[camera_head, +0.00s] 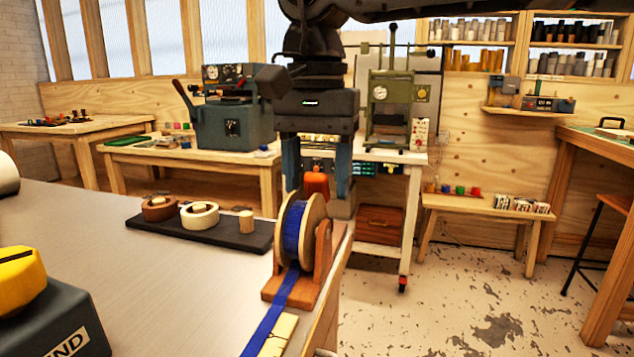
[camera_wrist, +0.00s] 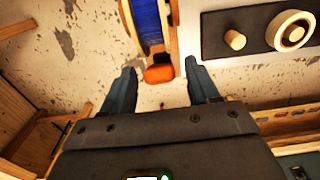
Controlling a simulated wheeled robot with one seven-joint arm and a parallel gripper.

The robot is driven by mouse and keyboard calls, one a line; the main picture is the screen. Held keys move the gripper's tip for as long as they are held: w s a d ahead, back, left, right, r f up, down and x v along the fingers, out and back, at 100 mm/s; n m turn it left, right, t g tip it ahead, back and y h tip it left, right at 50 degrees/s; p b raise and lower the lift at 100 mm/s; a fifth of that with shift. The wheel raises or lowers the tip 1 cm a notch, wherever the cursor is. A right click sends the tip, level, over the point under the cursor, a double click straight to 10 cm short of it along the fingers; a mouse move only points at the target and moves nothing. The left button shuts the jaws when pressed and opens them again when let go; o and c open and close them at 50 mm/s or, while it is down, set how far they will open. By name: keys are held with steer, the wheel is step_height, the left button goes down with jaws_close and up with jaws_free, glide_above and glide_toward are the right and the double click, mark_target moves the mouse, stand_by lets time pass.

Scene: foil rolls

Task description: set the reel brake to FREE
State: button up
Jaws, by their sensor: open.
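The reel (camera_head: 293,232) of blue foil stands in a wooden stand (camera_head: 323,255) at the edge of the grey table. An orange knob (camera_head: 317,185), apparently the brake handle, shows just behind the top of the reel. My gripper (camera_head: 317,190) points down there with its fingers apart, one on each side of the knob in the picture. In the wrist view the orange knob (camera_wrist: 158,74) lies between the fingertips, with gaps on both sides, and the blue reel (camera_wrist: 147,25) is beyond it. I see no brake markings, so its setting cannot be read.
A dark tray (camera_head: 235,237) with smaller rolls lies left of the reel on the grey table (camera_head: 130,235). A dark device with a yellow knob (camera_head: 20,273) stands at front left. A blue strip (camera_head: 270,318) runs from the reel toward the front. Open floor lies to the right.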

steer(key=shift+f, duration=0.4)
steer(key=shift+c, duration=0.3)
jaws_close()
